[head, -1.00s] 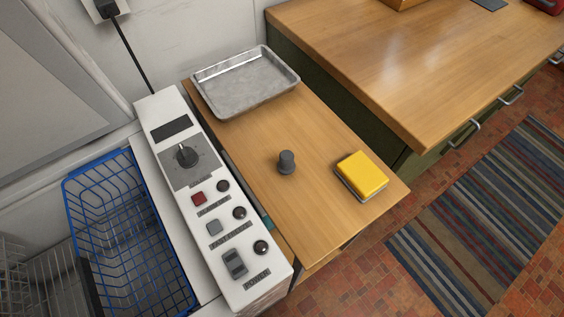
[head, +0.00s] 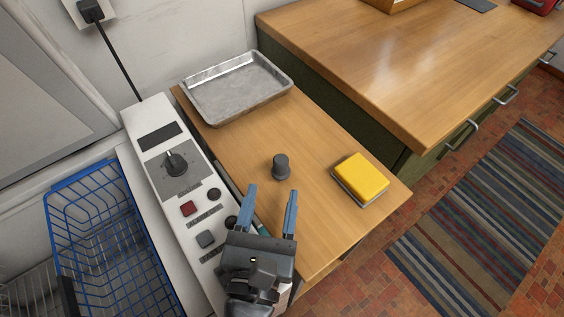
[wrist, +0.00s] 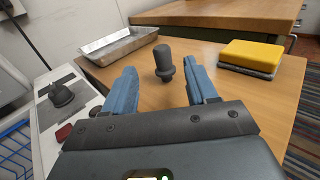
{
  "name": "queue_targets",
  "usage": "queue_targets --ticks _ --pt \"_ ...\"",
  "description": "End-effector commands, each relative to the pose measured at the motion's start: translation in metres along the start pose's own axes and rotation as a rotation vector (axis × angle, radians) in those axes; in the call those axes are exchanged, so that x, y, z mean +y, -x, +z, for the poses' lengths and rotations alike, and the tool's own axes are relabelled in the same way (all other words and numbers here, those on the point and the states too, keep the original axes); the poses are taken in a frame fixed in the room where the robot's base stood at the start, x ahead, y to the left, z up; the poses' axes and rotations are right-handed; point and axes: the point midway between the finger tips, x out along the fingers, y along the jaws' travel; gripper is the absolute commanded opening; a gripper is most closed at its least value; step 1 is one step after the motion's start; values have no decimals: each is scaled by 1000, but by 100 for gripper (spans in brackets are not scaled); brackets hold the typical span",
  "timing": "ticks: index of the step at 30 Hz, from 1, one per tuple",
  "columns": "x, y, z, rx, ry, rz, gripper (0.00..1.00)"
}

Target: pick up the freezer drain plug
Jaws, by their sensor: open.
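The freezer drain plug (head: 281,166) is a small dark grey plug with a rounded top and a wider base. It stands upright on the small wooden side table (head: 316,221). In the wrist view the plug (wrist: 164,62) shows beyond the fingertips, between the two blue fingers. My gripper (head: 271,190) is open and empty, its fingers spread and pointing toward the plug. The fingertips appear short of the plug and do not touch it.
A yellow sponge on a grey base (head: 360,179) lies right of the plug. A metal tray (head: 238,88) is at the table's back. A white control panel with knobs (head: 173,177) runs along the left, beside a blue wire basket (head: 98,235). A larger counter (head: 400,75) stands at the right.

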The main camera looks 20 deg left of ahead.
Motion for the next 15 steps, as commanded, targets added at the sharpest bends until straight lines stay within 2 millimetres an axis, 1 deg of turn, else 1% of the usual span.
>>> queue_targets --ticks 1,3,6,11,15 --pt "0 -9 3 -2 1 1 57" --pt "0 -19 2 -1 2 1 57" --pt "0 -29 1 -1 2 1 57" --pt "-1 -38 0 -1 4 -1 57" --pt "-1 -57 0 -2 3 0 57"
